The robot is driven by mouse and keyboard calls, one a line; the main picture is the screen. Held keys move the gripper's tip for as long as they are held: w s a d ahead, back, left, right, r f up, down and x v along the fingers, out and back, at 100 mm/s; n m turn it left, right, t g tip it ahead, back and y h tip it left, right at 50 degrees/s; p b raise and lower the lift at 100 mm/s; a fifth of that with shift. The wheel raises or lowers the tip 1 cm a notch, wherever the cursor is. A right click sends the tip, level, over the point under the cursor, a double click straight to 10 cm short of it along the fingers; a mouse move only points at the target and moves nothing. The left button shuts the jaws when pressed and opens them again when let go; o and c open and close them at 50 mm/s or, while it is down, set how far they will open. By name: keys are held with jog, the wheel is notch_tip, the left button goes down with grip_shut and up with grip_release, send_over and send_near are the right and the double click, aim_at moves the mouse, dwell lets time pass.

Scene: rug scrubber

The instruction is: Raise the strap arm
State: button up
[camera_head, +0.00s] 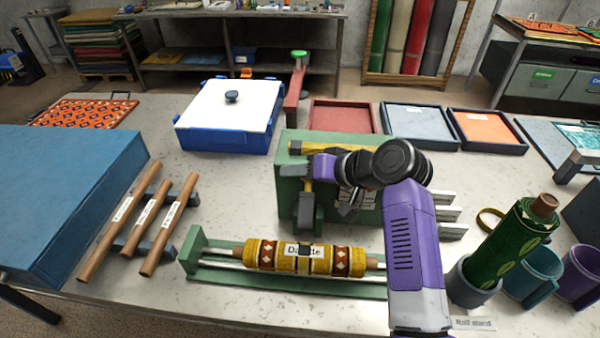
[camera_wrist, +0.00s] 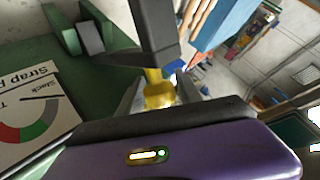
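The strap arm shows in the head view as a dark grey piece (camera_head: 306,212) hanging at the front of the green housing (camera_head: 285,190), with a yellow part (camera_head: 307,187) beside it. My gripper (camera_head: 322,168) is at the upper part of this arm. In the wrist view the fingers of my gripper (camera_wrist: 160,88) lie on either side of a yellow grip (camera_wrist: 158,95), and a dark bar (camera_wrist: 155,25) rises beyond it. Whether both fingers press on the grip is unclear. A patterned yellow roll (camera_head: 265,255) lies in the green cradle (camera_head: 215,268) below, with a dark band around its middle.
A strap gauge label (camera_wrist: 35,110) is on the housing. A green roll (camera_head: 512,245) leans in a holder at right, near cups. A blue box (camera_head: 60,190), wooden rods (camera_head: 150,215), a white-lidded blue bin (camera_head: 220,130) and trays (camera_head: 420,125) stand around.

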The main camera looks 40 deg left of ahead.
jog(key=shift+o, duration=0.4)
jog(key=shift+d+r, duration=0.25)
jog(key=shift+d, duration=0.2)
jog(key=b+v, duration=0.1)
jog(key=v, duration=0.5)
jog(key=shift+d+r, duration=0.3)
jog(key=shift+w, duration=0.1)
